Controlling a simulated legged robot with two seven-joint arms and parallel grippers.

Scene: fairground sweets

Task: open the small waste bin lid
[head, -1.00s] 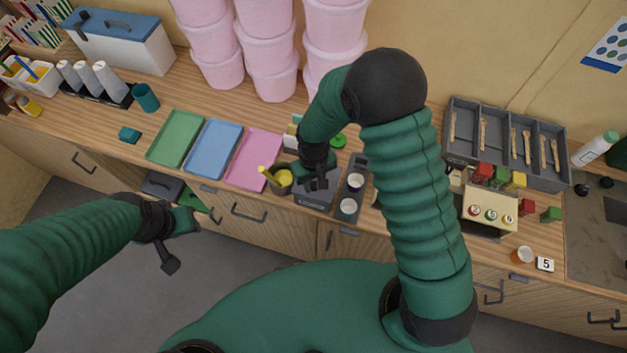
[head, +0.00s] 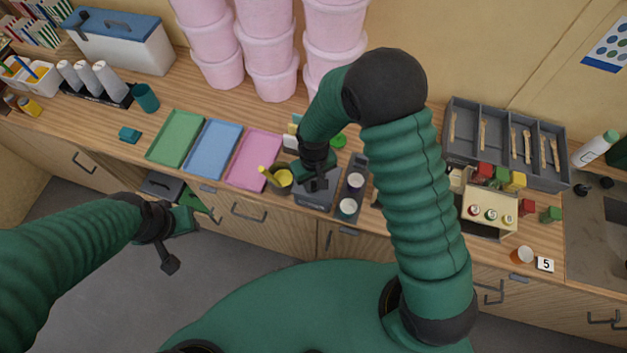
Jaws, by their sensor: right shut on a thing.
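A small dark grey box (head: 318,201), which I take to be the small waste bin, stands near the front edge of the counter. My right gripper (head: 314,184) is over its top, pointing down and shut on a part there that seems to be its lid or handle. The jaws and wrist hide most of that top, so I cannot tell whether the lid is raised. My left gripper (head: 172,240) hangs in front of the counter, away from the box, and I cannot make out its jaw opening.
A pot with yellow contents (head: 279,181) stands close left of the box. A dark holder with cups (head: 347,207) stands close right. Pink, blue and green trays (head: 247,171) lie farther left. Tall pink tubs (head: 270,50) stand behind. A small stand (head: 488,206) is at the right.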

